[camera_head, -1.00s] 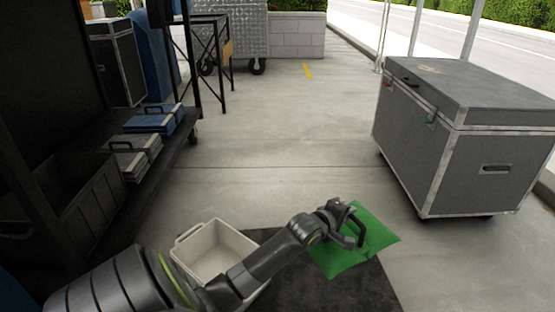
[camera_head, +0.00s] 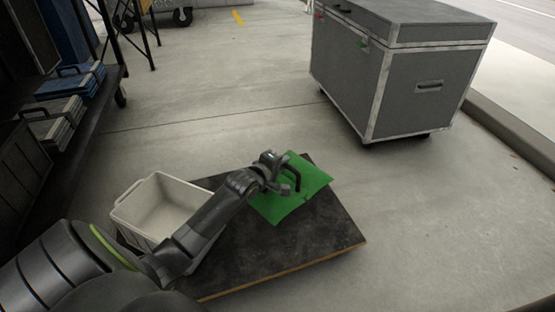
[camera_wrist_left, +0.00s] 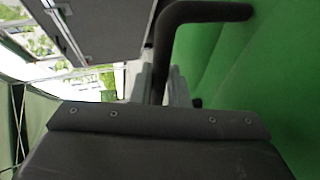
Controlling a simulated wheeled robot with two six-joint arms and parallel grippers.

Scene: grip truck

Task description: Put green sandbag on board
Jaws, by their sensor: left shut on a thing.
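The green sandbag (camera_head: 307,187) has a dark handle. In the head view it is over the dark board (camera_head: 310,235), at the board's far right part; I cannot tell whether it touches the board. My left gripper (camera_head: 287,175) is shut on the sandbag's handle. In the left wrist view the green bag (camera_wrist_left: 275,70) fills the right side, and the black handle (camera_wrist_left: 200,12) runs down between the fingers (camera_wrist_left: 158,85). My right gripper is not in view.
A white bin (camera_head: 160,206) stands at the board's left part, beside my left arm. A large grey case (camera_head: 400,75) stands on the floor at the upper right. Shelves with blue and grey cases (camera_head: 70,82) are at the left. The floor (camera_head: 210,120) between is clear.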

